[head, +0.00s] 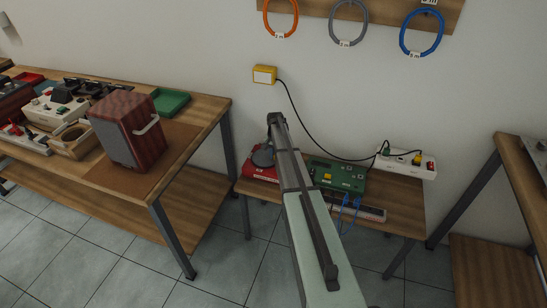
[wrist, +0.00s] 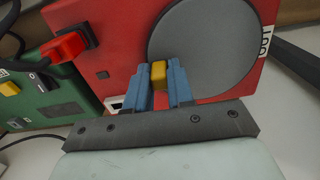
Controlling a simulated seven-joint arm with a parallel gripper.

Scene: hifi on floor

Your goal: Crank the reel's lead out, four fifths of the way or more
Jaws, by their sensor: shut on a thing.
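The red reel (wrist: 110,55) fills much of the wrist view, with a round grey disc (wrist: 215,45) on its face. A yellow crank knob (wrist: 158,75) stands at the disc's lower left edge. My gripper (wrist: 160,86) is shut on this knob, with one blue finger on each side. A white "OUT" label (wrist: 265,42) is at the reel's right edge. In the head view the reel (head: 262,172) sits at the left end of the small bench, partly hidden by my arm. How far the lead is out cannot be told.
A green box (head: 337,176) with blue leads stands right of the reel. A power strip (head: 408,163) and a yellow wall box (head: 264,74) share a black cable. A crowded workbench (head: 215,103) stands left.

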